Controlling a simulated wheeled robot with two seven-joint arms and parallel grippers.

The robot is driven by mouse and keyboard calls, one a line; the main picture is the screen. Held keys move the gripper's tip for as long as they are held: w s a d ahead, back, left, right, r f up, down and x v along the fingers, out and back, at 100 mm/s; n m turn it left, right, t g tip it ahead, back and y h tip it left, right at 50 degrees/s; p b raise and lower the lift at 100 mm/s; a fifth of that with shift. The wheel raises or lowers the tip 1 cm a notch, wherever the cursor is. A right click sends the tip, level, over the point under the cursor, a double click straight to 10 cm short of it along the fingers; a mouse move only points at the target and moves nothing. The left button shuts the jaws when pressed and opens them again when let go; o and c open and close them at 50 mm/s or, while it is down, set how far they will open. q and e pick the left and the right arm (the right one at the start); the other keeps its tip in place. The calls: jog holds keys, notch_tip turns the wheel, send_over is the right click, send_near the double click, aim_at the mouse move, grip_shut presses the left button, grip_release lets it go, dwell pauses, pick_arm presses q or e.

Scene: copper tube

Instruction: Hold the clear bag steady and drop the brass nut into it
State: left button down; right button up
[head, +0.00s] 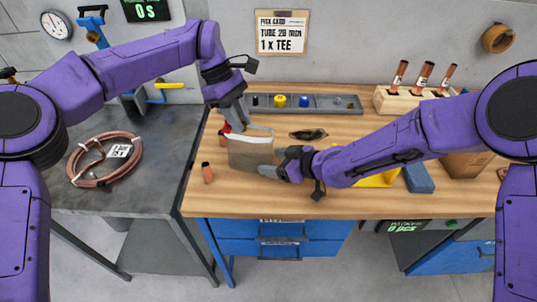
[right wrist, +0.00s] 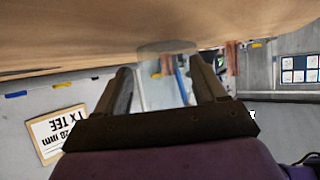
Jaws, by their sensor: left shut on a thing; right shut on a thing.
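The clear bag (head: 250,153), greyish and see-through with a pale rim, stands upright on the wooden workbench. My right gripper (head: 277,170) is shut on its lower right side. In the right wrist view the clear bag (right wrist: 162,80) shows between the fingers of my right gripper (right wrist: 168,85). My left gripper (head: 239,122) points down at the bag's mouth, at its rear left. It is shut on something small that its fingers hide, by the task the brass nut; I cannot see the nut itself. I cannot tell whether the left fingertips are inside the rim.
A grey parts tray (head: 340,104) lies behind the bag. A wooden block with copper tubes (head: 412,93) stands at the back right. A short copper piece (head: 207,172) stands left of the bag. A dark object (head: 308,134) lies right of it. A copper coil (head: 90,180) lies on the left table.

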pick_arm(q)
jog(key=c, duration=0.8)
grip_release()
jog(key=shift+f, duration=0.1)
jog(key=shift+c, duration=0.2)
jog(key=v, duration=1.2)
jog(key=shift+w+a, duration=0.1)
